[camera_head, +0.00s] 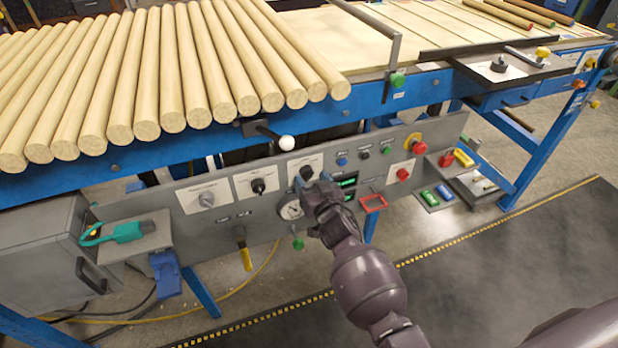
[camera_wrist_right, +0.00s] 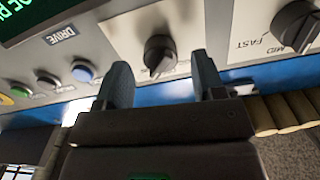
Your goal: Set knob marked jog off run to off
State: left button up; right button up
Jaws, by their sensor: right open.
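A dark rotary knob (camera_head: 306,172) sits on a white plate on the grey control panel (camera_head: 235,222). It shows in the right wrist view as a black knob (camera_wrist_right: 158,52) on a pale plate. I cannot read its marks in either view, so jog, off and run cannot be confirmed. My right gripper (camera_head: 314,186) is directly before this knob. In the wrist view its two fingers (camera_wrist_right: 161,78) are spread on either side of the knob, apart from each other, with nothing held. Whether they touch the knob is unclear. My left gripper is not in view.
A second black knob (camera_head: 258,186), marked FAST and MID in the wrist view (camera_wrist_right: 297,25), and a pale knob (camera_head: 207,198) are left of it. A gauge (camera_head: 291,210), a lit green display (camera_head: 347,183) and a white ball handle (camera_head: 286,143) are close to my gripper.

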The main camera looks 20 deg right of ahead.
jog(key=shift+w, duration=0.8)
jog(key=c, duration=0.9)
